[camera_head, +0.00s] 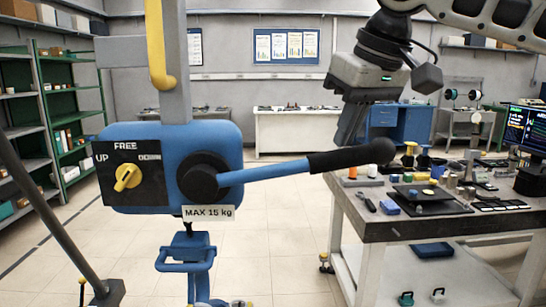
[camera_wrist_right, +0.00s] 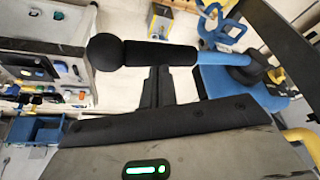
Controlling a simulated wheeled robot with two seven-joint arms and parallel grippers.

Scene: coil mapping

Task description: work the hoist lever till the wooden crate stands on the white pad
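The blue hoist body (camera_head: 225,150) hangs in front of me. Its lever (camera_head: 265,171) points right and slightly up, ending in a black grip and round knob. The yellow selector (camera_head: 127,177) sits on a dark plate marked UP, FREE and DOWN; I cannot read its setting surely. My right gripper (camera_head: 347,140) points down at the lever's black grip. In the right wrist view its fingers (camera_wrist_right: 158,75) reach the black grip (camera_wrist_right: 155,52); whether they clasp it is unclear. My left gripper, the wooden crate and the white pad are not identifiable in view.
A blue hook block (camera_head: 187,252) hangs below the hoist, under a MAX 15 kg label (camera_head: 208,213). A workbench (camera_head: 375,232) crowded with small parts stands at right. Green shelves (camera_head: 75,110) stand at left. The tiled floor (camera_head: 285,265) between is mostly clear.

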